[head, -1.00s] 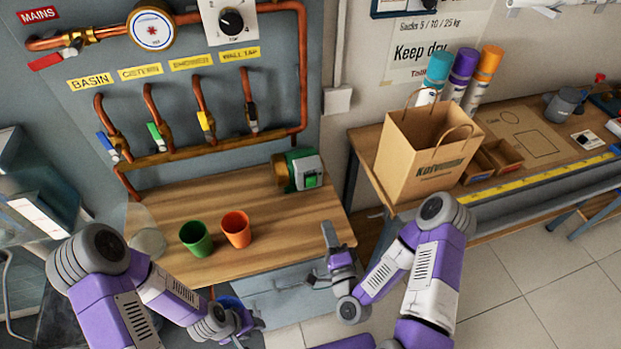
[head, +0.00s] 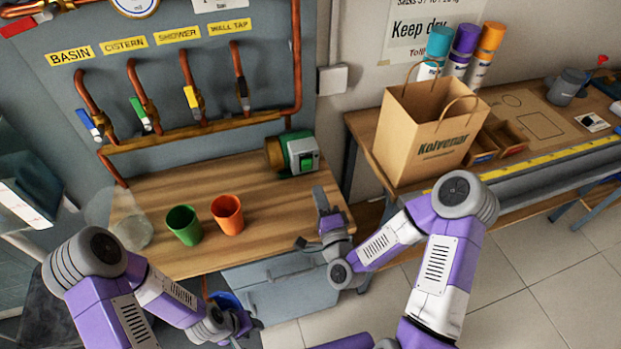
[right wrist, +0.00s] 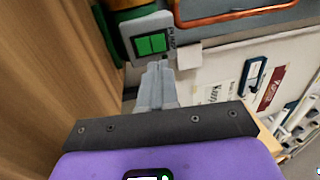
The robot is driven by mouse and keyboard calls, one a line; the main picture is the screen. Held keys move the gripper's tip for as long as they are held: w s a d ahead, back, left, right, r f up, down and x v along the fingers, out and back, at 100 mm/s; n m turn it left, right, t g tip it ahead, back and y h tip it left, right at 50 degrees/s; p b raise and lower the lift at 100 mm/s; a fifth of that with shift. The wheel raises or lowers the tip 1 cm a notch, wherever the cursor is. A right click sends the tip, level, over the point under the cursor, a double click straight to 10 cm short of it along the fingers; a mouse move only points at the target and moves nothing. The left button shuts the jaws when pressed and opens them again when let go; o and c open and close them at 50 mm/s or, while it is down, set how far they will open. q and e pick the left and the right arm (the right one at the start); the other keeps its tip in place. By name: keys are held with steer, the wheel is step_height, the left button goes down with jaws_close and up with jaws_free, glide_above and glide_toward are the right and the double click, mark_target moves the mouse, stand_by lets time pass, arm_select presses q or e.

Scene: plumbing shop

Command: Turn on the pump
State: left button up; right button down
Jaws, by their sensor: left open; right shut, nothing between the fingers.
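The pump (head: 291,154), a green body with a brass end, stands at the back right of the wooden bench. Its light front box carries a green switch (head: 307,163), which also shows in the right wrist view (right wrist: 151,44). Whether the switch is on or off I cannot tell. My right gripper (head: 321,193) is shut and empty, below the pump and apart from it in the head view. In the right wrist view its fingertips (right wrist: 158,66) point toward the switch box. My left gripper (head: 240,328) is open, low in front of the bench.
A green cup (head: 184,225), an orange cup (head: 227,214) and a clear vessel (head: 133,232) stand on the bench's left half. Copper pipes with several coloured valve handles run along the panel behind. A paper bag (head: 430,133) stands on the right-hand table. The bench between cups and pump is clear.

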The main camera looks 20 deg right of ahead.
mark_target(307, 162)
steer(key=w, duration=0.2)
steer(key=w+r, duration=0.1)
steer(key=w, duration=0.4)
steer(key=shift+w+a+r+b, duration=0.15)
steer(key=shift+w+b, duration=0.15)
steer(key=shift+w, duration=0.1)
arm_select(q)
steer(key=shift+f, duration=0.65)
